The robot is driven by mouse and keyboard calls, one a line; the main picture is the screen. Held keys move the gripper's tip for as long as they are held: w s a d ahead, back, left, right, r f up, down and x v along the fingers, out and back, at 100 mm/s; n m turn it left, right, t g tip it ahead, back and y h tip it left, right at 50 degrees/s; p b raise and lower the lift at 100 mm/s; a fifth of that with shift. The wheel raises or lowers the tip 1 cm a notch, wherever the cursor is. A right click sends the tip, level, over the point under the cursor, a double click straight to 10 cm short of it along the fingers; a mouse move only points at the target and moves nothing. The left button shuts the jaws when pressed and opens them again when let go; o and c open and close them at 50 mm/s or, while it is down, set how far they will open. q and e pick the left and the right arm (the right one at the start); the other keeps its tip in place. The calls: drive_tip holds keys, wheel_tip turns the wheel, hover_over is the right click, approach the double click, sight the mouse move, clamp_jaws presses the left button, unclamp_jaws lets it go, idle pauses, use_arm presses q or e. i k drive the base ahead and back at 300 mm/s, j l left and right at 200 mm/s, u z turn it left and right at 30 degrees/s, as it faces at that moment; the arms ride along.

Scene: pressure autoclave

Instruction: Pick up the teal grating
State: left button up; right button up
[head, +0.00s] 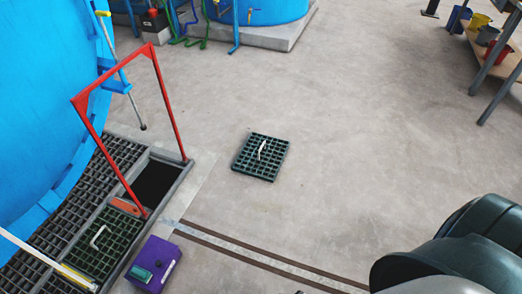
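The teal grating (272,165), a square dark green-teal lattice with a pale handle (262,150) on top, lies flat on the open concrete floor near the middle of the head view. A similar green grating (108,258) with a white handle sits in the floor channel at the lower left, beside an open dark pit (154,183). Neither of my grippers shows in the head view.
A red frame (167,104) stands over the pit, next to a large blue vessel (35,110). A purple box (162,262) stands near the channel. Brown strips (265,256) cross the floor. A bench (490,45) with buckets is upper right. Floor around the loose grating is clear.

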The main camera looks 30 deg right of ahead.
sight(262, 151)
drive_tip(key=i+l, duration=0.3)
drive_tip(key=l, duration=0.2)
drive_tip(key=i+l, duration=0.25)
drive_tip(key=l, duration=0.25)
drive_tip(key=i+l+u, duration=0.1)
drive_tip(key=i+l, duration=0.2)
drive_tip(key=l, duration=0.2)
drive_tip(key=i+l, duration=0.25)
drive_tip(key=l, duration=0.3)
drive_tip(key=i+l, duration=0.3)
drive_tip(key=l, duration=0.2)
drive_tip(key=i+l+u, duration=0.1)
drive_tip(key=i+l, duration=0.15)
drive_tip(key=l, duration=0.3)
drive_tip(key=i+l, duration=0.25)
drive_tip(key=l, duration=0.3)
drive_tip(key=i+l, duration=0.25)
drive_tip(key=l, duration=0.3)
drive_tip(key=u, duration=0.05)
